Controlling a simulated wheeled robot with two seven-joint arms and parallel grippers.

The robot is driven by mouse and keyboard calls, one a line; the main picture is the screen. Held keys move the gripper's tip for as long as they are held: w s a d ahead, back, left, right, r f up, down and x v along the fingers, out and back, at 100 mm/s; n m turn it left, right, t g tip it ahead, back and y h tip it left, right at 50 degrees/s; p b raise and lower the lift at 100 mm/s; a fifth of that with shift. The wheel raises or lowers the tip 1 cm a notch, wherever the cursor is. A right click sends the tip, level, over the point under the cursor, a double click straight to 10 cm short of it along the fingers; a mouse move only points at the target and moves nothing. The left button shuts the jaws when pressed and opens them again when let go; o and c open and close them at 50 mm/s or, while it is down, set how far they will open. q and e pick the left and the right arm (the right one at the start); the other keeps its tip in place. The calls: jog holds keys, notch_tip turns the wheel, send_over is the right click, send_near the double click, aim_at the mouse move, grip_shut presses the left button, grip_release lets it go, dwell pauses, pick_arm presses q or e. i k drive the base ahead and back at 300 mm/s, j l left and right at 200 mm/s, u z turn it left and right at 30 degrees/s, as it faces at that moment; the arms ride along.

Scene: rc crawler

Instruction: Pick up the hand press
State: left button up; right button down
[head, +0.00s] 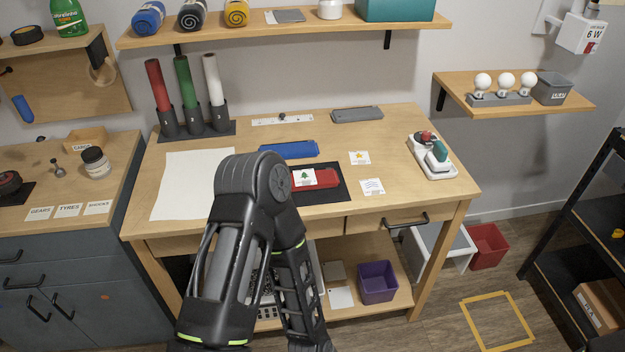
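What looks like the hand press (437,157), a small device with a green handle and a reddish knob, stands on a white base at the right end of the wooden workbench (395,190). Nothing touches it. One of my arms rises from the bottom middle, bends in front of the bench and goes down again out of the frame. It covers part of the bench front. Neither of my grippers is in view.
A black mat (340,194) with a red block (326,180) and a tree card lies mid-bench. A blue block (288,149), small cards, a white sheet (185,185) and upright rolls (186,85) are also there. A shelf (560,105) with bulbs hangs at right.

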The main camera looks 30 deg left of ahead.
aim_at(438, 162)
jog(key=i+l, duration=0.3)
jog(key=l, duration=0.15)
jog(key=i+l, duration=0.3)
jog(key=l, duration=0.15)
jog(key=i+l, duration=0.6)
jog(key=l, duration=0.25)
